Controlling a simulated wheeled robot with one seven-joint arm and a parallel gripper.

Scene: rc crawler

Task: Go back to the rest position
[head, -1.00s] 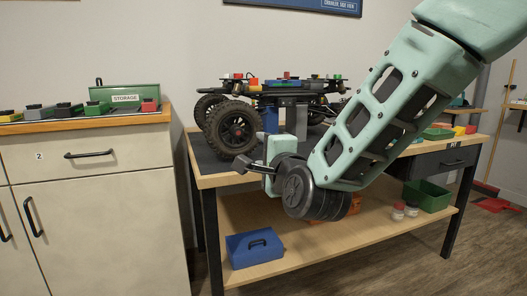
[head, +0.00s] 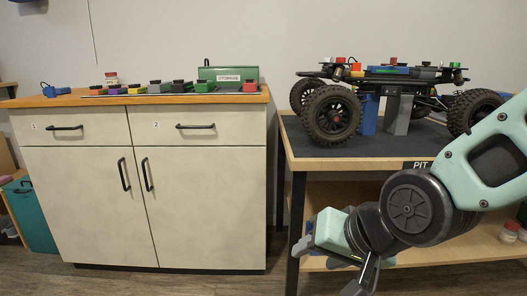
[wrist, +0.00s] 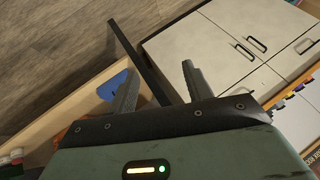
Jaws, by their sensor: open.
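My gripper (wrist: 158,88) shows in the wrist view with its two dark fingers apart and nothing between them. Past the fingers are the floor, a table leg, a blue case (wrist: 114,84) on the bench's lower shelf, and the white cabinet. In the head view my arm comes in from the right and bends at a dark round joint. Its end hangs low in front of the pit bench (head: 340,164), below the top's front edge.
The RC crawler (head: 332,114) stands raised on blue and grey blocks on the bench. The white cabinet (head: 88,195) stands at left, with a row of coloured parts and a green storage box (head: 228,73) on top. Floor shows in front of the cabinet.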

